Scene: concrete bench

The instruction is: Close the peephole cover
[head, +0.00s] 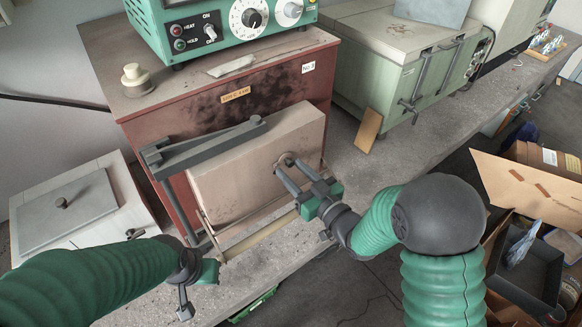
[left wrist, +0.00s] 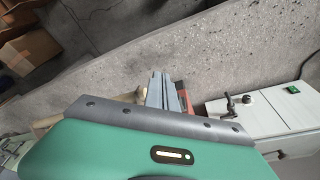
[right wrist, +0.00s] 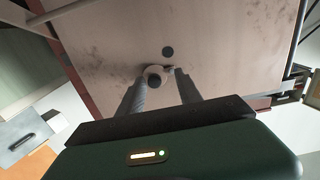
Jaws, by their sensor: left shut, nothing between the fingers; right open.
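The peephole cover (right wrist: 153,76) is a small pale round piece on the beige furnace door (head: 240,170). In the right wrist view, the dark round peephole (right wrist: 168,52) shows uncovered just above and to the right of it. My right gripper (head: 289,166) is open in front of the door, its fingertips close around the cover. The right wrist view shows the fingers (right wrist: 163,80) on either side of it; I cannot tell whether they touch it. My left gripper (head: 184,306) is shut and empty, low at the front left, away from the door; its fingers show in the left wrist view (left wrist: 160,90).
A grey latch arm (head: 205,145) crosses the door's upper left. A green control box (head: 220,25) stands on the red furnace (head: 110,65). A white box with a lid (head: 75,215) is at left, and a pale green furnace (head: 400,60) is behind. Cardboard boxes (head: 535,180) lie at right.

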